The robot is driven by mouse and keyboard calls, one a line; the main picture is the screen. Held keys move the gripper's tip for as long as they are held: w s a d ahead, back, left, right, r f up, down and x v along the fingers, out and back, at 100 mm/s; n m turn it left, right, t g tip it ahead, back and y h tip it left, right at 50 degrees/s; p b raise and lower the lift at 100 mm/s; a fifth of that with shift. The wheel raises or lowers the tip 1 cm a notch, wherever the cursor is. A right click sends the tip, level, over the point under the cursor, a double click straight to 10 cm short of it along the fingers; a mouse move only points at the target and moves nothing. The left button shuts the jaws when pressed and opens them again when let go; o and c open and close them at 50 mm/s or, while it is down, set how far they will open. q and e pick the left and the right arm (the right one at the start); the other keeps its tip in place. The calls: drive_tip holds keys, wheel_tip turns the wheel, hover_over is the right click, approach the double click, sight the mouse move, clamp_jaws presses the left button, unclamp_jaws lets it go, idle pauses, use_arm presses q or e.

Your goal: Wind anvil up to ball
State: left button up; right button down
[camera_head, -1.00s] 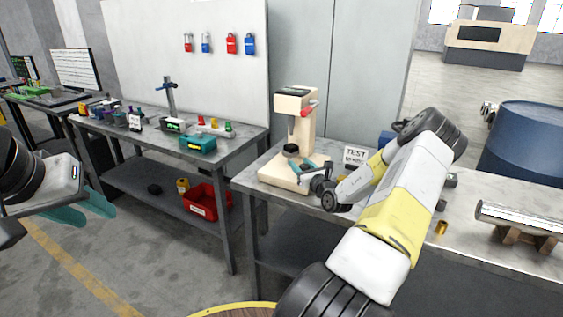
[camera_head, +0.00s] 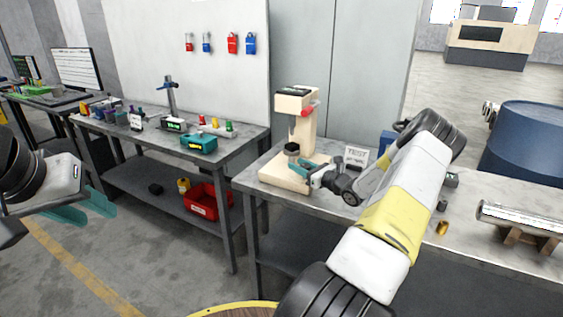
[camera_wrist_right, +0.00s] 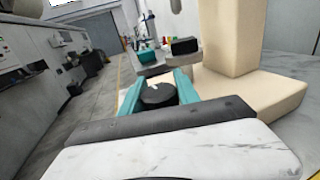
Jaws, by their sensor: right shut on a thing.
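The cream tester (camera_head: 304,125) stands on the right bench with its head above its base. The dark anvil (camera_head: 291,148) sits under the head, with a gap below the thin indenter (camera_head: 292,125); the ball itself is too small to make out. The anvil also shows as a dark block in the right wrist view (camera_wrist_right: 185,45). My right gripper (camera_head: 305,170) is shut on a dark round knob (camera_wrist_right: 158,93) low at the tester's front, between its teal fingers. My left gripper (camera_head: 98,207) is empty with its fingers apart, away from the bench at the left.
A TEST sign (camera_head: 356,156) stands behind my right wrist. A brass piece (camera_head: 442,228) and a metal cylinder (camera_head: 515,217) on a wooden cradle are on the bench at right. The left bench (camera_head: 150,134) carries small devices, with a red bin (camera_head: 203,205) below.

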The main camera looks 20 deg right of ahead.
drive_tip(key=n+g+y, duration=0.1)
drive_tip(key=y, duration=0.1)
drive_tip(key=n+g+y, duration=0.2)
drive_tip(key=a+n+g+y, duration=0.1)
drive_tip(key=y, duration=0.1)
drive_tip(key=shift+s+n, duration=0.3)
drive_tip(key=shift+n, duration=0.1)
drive_tip(key=shift+s+a+n+g+y, duration=0.1)
drive_tip(key=shift+s+n+g+y, duration=0.1)
drive_tip(key=shift+n+g+y, duration=0.8)
drive_tip(key=shift+s+a+n+g+y, duration=0.15)
drive_tip(key=shift+n+g+y, duration=0.4)
drive_tip(key=shift+g, duration=0.8)
drive_tip(key=shift+s+a+n+g+y, duration=0.1)
drive_tip(key=shift+s+n+g+y, duration=0.15)
drive_tip(key=shift+n+g+y, duration=0.55)
drive_tip(key=shift+n+g, duration=0.25)
drive_tip(key=shift+g, duration=0.4)
drive_tip(key=c, duration=0.9)
unclamp_jaws()
drive_tip(key=shift+h, duration=0.25)
drive_tip(key=shift+r, duration=0.15)
